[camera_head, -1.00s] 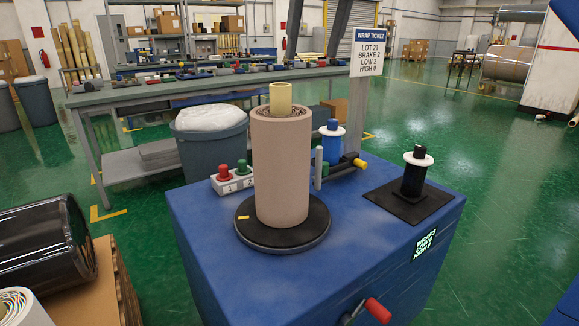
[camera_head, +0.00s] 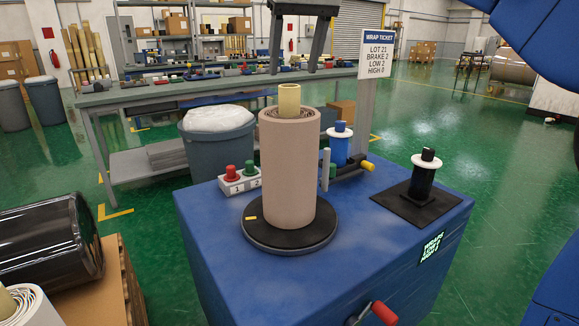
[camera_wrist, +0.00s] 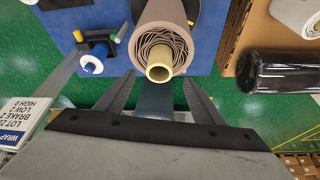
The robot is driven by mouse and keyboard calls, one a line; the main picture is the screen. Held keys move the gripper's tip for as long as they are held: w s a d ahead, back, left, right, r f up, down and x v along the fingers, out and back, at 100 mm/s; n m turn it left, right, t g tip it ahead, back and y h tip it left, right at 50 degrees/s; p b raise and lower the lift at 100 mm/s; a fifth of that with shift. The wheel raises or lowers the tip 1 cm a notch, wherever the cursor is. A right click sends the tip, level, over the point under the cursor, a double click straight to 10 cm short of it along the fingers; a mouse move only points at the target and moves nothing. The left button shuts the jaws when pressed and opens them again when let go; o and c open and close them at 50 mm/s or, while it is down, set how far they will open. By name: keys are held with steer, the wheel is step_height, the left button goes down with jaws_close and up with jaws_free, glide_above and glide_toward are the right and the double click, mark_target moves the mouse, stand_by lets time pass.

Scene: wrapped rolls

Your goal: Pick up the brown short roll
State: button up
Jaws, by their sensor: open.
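A brown roll (camera_head: 288,170) with a pale yellow core stands upright on a round black turntable (camera_head: 290,238) on the blue machine. In the wrist view the roll (camera_wrist: 176,22) is seen from its core end, with loose wound layers around the core (camera_wrist: 160,67). My gripper (camera_wrist: 159,78) is open, with its two dark fingers spread apart to left and right below the core. Nothing is between the fingertips that I can see held; how far they are from the roll in depth is unclear.
A blue spool (camera_head: 340,146) and a black spool (camera_head: 422,180) stand on the machine, with a red and green button box (camera_head: 239,182). A ticket sign (camera_head: 377,50) rises behind. A black wrapped roll (camera_head: 48,245) lies at left on cardboard. A grey bin (camera_head: 217,155) stands behind.

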mark_target(289, 93)
steer(key=shift+x, duration=4.3)
steer(key=shift+d, duration=0.1)
jaws_close()
